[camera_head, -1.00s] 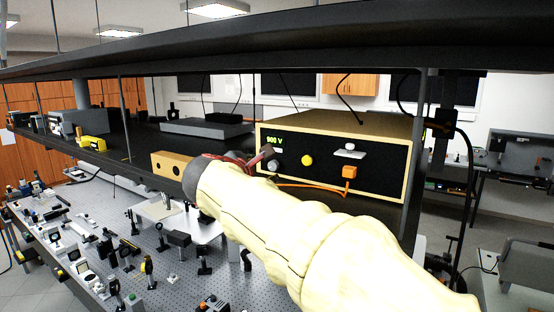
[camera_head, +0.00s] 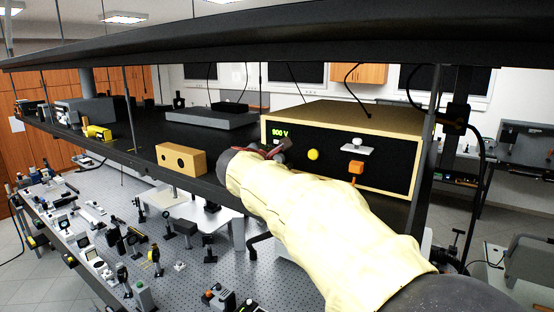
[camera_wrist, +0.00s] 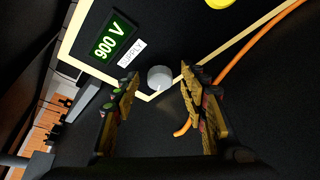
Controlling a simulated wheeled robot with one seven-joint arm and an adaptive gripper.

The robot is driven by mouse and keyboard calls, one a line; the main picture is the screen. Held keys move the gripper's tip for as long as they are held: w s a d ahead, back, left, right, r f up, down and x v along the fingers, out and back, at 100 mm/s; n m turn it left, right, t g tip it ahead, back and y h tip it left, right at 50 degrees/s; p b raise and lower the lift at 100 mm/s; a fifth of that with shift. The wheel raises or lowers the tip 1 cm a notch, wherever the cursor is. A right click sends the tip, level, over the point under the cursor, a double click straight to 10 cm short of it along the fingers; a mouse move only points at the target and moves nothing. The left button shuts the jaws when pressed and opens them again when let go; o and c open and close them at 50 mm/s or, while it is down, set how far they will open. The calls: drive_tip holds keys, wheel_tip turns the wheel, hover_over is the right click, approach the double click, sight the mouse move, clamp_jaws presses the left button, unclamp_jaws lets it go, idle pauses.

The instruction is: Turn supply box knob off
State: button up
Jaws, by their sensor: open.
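The supply box (camera_head: 418,122) stands on the shelf at the right in the head view, with a pale yellow case and black front panel. Its green display (camera_head: 279,133) reads 900 V; the same display (camera_wrist: 113,36) shows in the wrist view. Beside the display is a label reading SUPPLY (camera_wrist: 131,54). The round grey knob (camera_wrist: 160,76) is near the label, close to the panel's edge. My gripper (camera_wrist: 159,88) is open, its two fingers to either side of the knob in the picture. I cannot tell whether they touch it. In the head view my gripper hides the knob.
A yellow button (camera_head: 313,155), a grey fitting (camera_head: 357,149) and an orange connector (camera_head: 356,168) are on the panel. An orange cable (camera_wrist: 230,72) runs across the wrist view. A yellow box with two holes (camera_head: 181,160) stands left. The shelf above (camera_head: 300,35) limits headroom.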

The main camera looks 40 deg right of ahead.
drive_tip(key=shift+c, duration=0.4)
clamp_jaws()
drive_tip(key=shift+p, duration=0.4)
drive_tip(key=p, duration=0.1)
drive_tip(key=n+p, duration=0.1)
drive_tip(key=shift+w+r+g+p, duration=0.1)
drive_tip(key=shift+r+g+p, duration=0.15)
drive_tip(key=shift+g+p, duration=0.15)
drive_tip(key=n+g+p, duration=0.1)
drive_tip(key=n+p, duration=0.1)
drive_tip(key=shift+w+a+p, duration=0.1)
drive_tip(key=shift+w+p, duration=0.05)
drive_tip(key=shift+p, duration=0.25)
drive_tip(key=n+g, duration=0.2)
drive_tip(key=shift+w+f+n+h+p, duration=0.1)
drive_tip(key=shift+f+n+h+p, duration=0.05)
drive_tip(key=shift+n+h+p, duration=0.15)
drive_tip(key=shift+w+n+g+h, duration=0.1)
drive_tip(key=shift+n+g+h, duration=0.2)
drive_tip(key=shift+n+g, duration=0.8)
drive_tip(key=shift+n, duration=0.3)
